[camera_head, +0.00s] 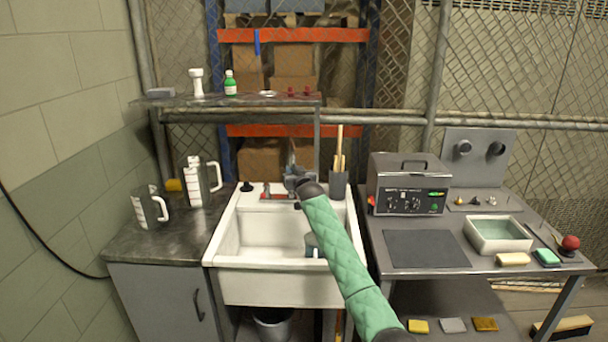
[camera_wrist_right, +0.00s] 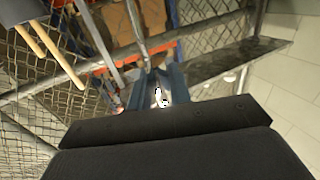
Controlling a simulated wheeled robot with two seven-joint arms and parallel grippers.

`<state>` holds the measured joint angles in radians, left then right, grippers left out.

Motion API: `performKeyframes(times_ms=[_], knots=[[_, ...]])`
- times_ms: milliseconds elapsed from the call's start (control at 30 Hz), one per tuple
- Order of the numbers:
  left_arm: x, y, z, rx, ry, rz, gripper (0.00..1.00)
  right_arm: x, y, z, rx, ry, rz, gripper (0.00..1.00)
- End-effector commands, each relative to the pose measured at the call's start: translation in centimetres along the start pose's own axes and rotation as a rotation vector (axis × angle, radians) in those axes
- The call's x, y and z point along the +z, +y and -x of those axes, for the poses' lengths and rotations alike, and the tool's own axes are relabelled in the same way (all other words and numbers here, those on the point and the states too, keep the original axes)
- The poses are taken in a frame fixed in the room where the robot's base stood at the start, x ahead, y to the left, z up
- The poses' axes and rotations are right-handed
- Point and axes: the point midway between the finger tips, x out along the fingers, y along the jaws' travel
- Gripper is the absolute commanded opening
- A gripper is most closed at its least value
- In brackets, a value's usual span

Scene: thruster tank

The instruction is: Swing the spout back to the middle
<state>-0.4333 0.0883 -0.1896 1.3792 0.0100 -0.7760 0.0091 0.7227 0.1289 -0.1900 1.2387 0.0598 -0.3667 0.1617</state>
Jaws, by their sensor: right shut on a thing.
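The white sink (camera_head: 285,288) stands in the middle of the head view, with tap fittings (camera_head: 267,190) on its back ledge. My right arm, in a green quilted sleeve, reaches over the basin to the back ledge. My right gripper (camera_head: 293,182) is there, shut on the spout. In the right wrist view the gripper fingers (camera_wrist_right: 158,90) close around a small bright metal piece (camera_wrist_right: 161,97), seemingly the spout. The gripper and wrist hide most of the spout, so its exact angle cannot be told. My left gripper is out of view.
Measuring jugs (camera_head: 199,181) stand on the left counter. A dark holder with wooden handles (camera_head: 339,184) stands close right of the gripper. A shelf (camera_head: 230,101) hangs behind; a heated bath (camera_head: 408,184) is right.

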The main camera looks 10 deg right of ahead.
Motion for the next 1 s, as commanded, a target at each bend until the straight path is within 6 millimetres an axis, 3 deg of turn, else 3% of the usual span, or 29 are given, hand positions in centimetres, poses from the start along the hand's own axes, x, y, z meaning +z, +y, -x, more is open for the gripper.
performKeyframes(times_ms=[300, 767, 800, 867, 1000], knots=[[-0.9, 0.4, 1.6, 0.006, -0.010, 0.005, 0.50, 0.1, -2.2, -0.7, -0.001, -0.001, 0.002, 0.00], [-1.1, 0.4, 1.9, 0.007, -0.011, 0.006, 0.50, 0.0, -2.5, -0.8, -0.001, -0.001, 0.002, 0.00], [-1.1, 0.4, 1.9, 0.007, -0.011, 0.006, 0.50, 0.0, -2.5, -0.8, -0.001, -0.001, 0.002, 0.28], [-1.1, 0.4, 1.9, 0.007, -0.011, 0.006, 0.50, 0.0, -2.5, -0.8, -0.001, -0.001, 0.002, 0.39], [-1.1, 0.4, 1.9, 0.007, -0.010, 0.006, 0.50, 0.0, -2.4, -0.8, 0.000, -0.001, 0.001, 0.40]])
